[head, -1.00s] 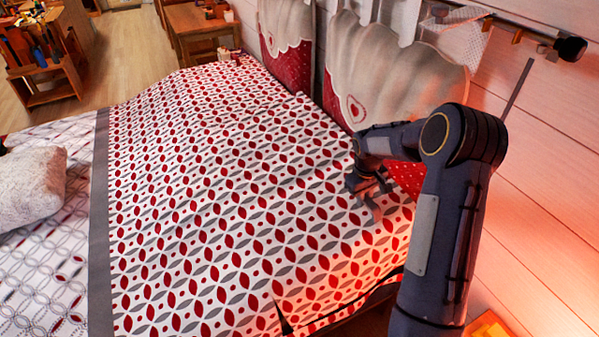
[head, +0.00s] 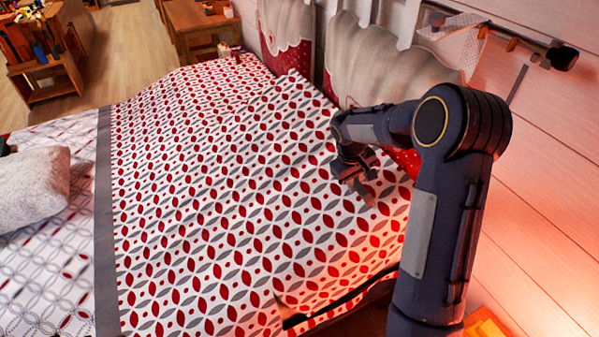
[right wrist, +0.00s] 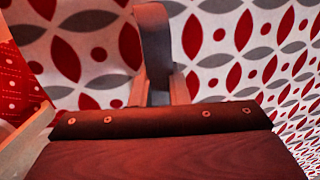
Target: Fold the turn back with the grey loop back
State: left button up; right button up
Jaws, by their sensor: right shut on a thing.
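The turn-back (head: 220,210) is the white cover with red and grey leaf shapes, spread over the bed. Its edge by the headboard is drawn up into a raised ridge, and a dark gap shows under its near corner. My right gripper (head: 362,186) is low at this edge, in front of the headboard. In the right wrist view, my right gripper (right wrist: 158,88) is shut on a dark grey strap, which looks like the grey loop (right wrist: 153,38). The patterned cloth lies behind it. My left gripper is not in view.
A grey band (head: 104,220) borders the cover at left. A fluffy pillow (head: 35,187) lies beyond it. The scalloped headboard (head: 400,70) stands close behind my right arm. A wooden table (head: 200,25) and shelf (head: 45,80) stand beyond the bed.

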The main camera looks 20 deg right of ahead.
jog(key=shift+s+a+r, duration=0.1)
jog(key=shift+a+r, duration=0.65)
jog(key=shift+a, duration=0.05)
jog(key=shift+h, duration=0.7)
jog(key=a+r+p, duration=0.1)
jog(key=a+r, duration=0.1)
jog(key=a+r+p, duration=0.1)
jog(key=a+r, duration=0.3)
jog(key=shift+s+p, duration=0.3)
jog(key=shift+p, duration=0.1)
jog(key=shift+a, duration=0.15)
jog(key=shift+o, duration=0.9)
jog(key=a+r+h+p, duration=0.1)
jog(key=a+r+p, duration=0.1)
jog(key=a+r, duration=0.2)
jog(key=a, duration=0.3)
jog(key=shift+s+a+r, duration=0.15)
jog(key=shift+s+r, duration=0.15)
jog(key=shift+s, duration=0.05)
jog(key=shift+a+h, duration=0.1)
jog(key=shift+h, duration=0.2)
jog(key=shift+c, duration=0.2)
